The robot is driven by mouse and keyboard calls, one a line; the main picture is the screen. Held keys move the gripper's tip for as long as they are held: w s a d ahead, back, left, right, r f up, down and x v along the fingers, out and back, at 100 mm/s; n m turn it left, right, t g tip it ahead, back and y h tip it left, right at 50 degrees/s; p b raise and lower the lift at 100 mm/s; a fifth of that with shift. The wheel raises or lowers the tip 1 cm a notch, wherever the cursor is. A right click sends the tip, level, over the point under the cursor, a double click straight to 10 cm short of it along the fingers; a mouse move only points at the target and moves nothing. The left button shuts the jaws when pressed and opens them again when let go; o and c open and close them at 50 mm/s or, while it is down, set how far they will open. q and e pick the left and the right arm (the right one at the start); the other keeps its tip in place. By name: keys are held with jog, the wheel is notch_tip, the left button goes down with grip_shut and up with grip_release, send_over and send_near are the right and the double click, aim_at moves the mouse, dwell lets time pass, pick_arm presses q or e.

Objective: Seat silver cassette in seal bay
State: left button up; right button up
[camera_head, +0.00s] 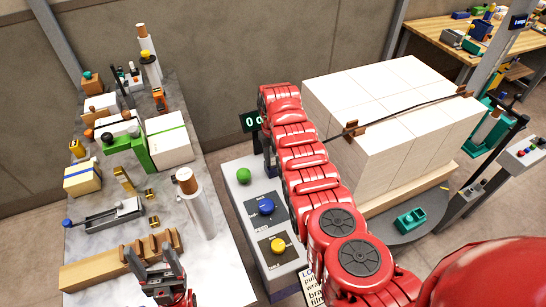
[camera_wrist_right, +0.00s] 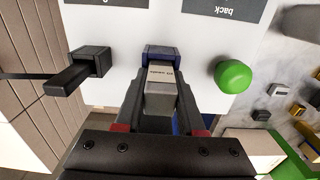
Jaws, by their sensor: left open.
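The silver cassette (camera_wrist_right: 160,98) shows in the right wrist view, with printed lettering on its face. My right gripper (camera_wrist_right: 161,88) has its dark fingers on both sides of it and looks shut on it. The far end of the cassette meets a dark, blue-edged block (camera_wrist_right: 161,51) on the white console, apparently the seal bay. How deep it sits there I cannot tell. In the head view my right arm hides most of this spot. My left gripper (camera_head: 162,277) is open and empty over the front of the marble bench, near a wooden rack (camera_head: 100,267).
The console (camera_head: 236,190) carries a green button (camera_head: 244,176), a blue knob (camera_head: 266,206) and a yellow knob (camera_head: 278,245). A black lever (camera_wrist_right: 84,69) stands left of the bay. Strapped white reams (camera_head: 390,110) stack to the right. The bench at left is crowded.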

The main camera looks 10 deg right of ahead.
jog(key=o, duration=0.4)
jog(key=shift+r, duration=0.4)
notch_tip(320, 180, up, 5)
jog(key=shift+w+f+b, duration=0.1)
jog(key=shift+f+b, duration=0.05)
jog(key=shift+b, duration=1.1)
notch_tip(320, 180, up, 7)
jog(key=shift+f+b, duration=0.1)
jog(key=shift+b, duration=0.2)
